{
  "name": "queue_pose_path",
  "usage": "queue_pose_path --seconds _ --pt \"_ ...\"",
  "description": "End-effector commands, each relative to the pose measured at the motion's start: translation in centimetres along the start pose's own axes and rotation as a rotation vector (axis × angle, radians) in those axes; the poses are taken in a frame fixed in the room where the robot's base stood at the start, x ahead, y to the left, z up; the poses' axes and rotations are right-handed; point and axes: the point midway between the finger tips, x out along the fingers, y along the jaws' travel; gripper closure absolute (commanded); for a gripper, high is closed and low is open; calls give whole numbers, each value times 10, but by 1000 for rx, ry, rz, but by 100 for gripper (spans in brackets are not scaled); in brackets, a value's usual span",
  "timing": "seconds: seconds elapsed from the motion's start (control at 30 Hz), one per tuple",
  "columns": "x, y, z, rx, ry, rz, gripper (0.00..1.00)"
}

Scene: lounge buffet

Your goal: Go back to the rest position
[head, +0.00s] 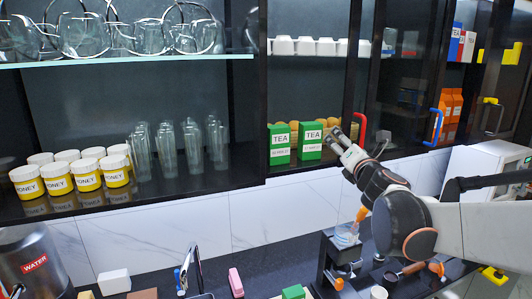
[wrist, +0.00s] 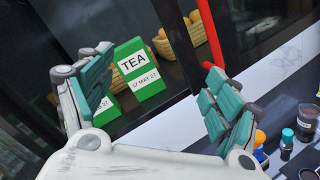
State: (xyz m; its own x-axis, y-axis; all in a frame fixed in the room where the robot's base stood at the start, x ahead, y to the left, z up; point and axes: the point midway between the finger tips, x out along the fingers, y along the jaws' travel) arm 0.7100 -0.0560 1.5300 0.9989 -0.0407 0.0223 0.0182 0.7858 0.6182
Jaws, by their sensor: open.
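My gripper (head: 343,140) is raised in front of the cabinet, just right of the tea boxes in the head view. In the wrist view my gripper (wrist: 155,58) has its teal-padded fingers spread wide with nothing held between them. Two green-and-white tea boxes stand upright side by side on the shelf: the left tea box (head: 280,143) and the right tea box (head: 311,141). In the wrist view the right tea box (wrist: 139,72) shows beyond the gap between the fingers, and the other is partly hidden behind the left finger.
Yellow honey jars (head: 88,174) and upright glasses (head: 166,150) stand on the same shelf, left. A red door handle (head: 360,128) and a blue one (head: 437,127) stick out at the cabinet front. A coffee machine (head: 343,252) stands below my arm; a water urn (head: 35,262) is at left.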

Motion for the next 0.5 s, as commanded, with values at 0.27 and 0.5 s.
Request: queue_pose_path --seconds 0.27,0.5 --pt "-104 -92 -58 833 -109 -305 17" --pt "-208 -163 -161 1503 -201 -623 17"
